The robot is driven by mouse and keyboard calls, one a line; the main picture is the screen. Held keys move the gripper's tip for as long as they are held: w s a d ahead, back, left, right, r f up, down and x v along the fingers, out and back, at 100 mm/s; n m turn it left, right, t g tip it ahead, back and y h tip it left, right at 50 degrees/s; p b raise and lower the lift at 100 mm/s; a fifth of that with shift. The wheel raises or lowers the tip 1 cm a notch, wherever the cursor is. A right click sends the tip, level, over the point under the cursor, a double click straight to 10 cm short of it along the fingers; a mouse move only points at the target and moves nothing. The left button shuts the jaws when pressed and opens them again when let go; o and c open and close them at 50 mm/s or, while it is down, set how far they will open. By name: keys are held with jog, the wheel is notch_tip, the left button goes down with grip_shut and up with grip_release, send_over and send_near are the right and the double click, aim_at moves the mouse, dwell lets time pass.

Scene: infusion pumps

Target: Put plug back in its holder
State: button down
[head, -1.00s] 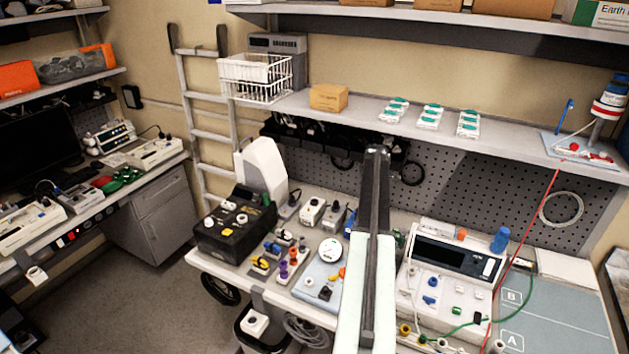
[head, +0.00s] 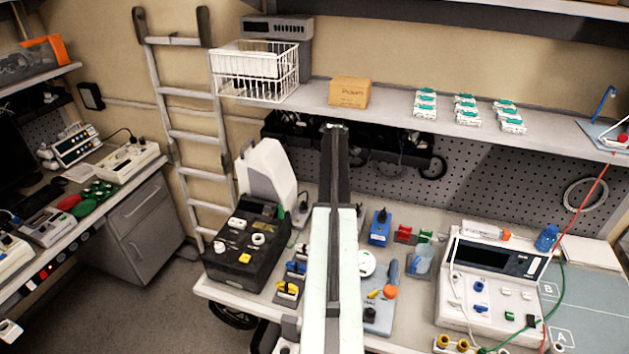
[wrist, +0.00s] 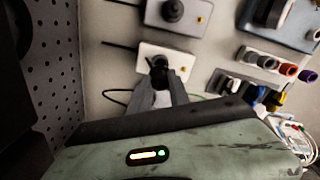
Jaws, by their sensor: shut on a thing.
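In the wrist view my gripper (wrist: 158,98) is shut on a black plug (wrist: 158,66). The plug is over a small white box (wrist: 182,64) on the bench, and I cannot tell whether it is seated in it or just above it. In the head view my arm hides the gripper, the plug and the small white boxes.
A black case (head: 240,262) stands left of my arm. A blue box (head: 380,227) and a large white instrument (head: 452,300) stand to the right. A shelf (head: 388,116) overhangs the back of the bench. In the wrist view, holders with coloured plugs (wrist: 265,62) are at the right.

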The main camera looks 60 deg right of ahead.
jog(key=shift+r, duration=0.1)
jog(key=shift+w, duration=0.25)
notch_tip(320, 180, down, 5)
jog(key=b, duration=0.4)
jog(key=shift+s+r+b, duration=0.1)
jog(key=shift+r+b, duration=0.05)
jog(key=shift+b, duration=0.15)
jog(key=shift+f+b, duration=1.1)
dwell(1.2)
jog(key=c, duration=1.1)
grip_release()
jog(key=shift+c, duration=0.2)
jog(key=o, duration=0.5)
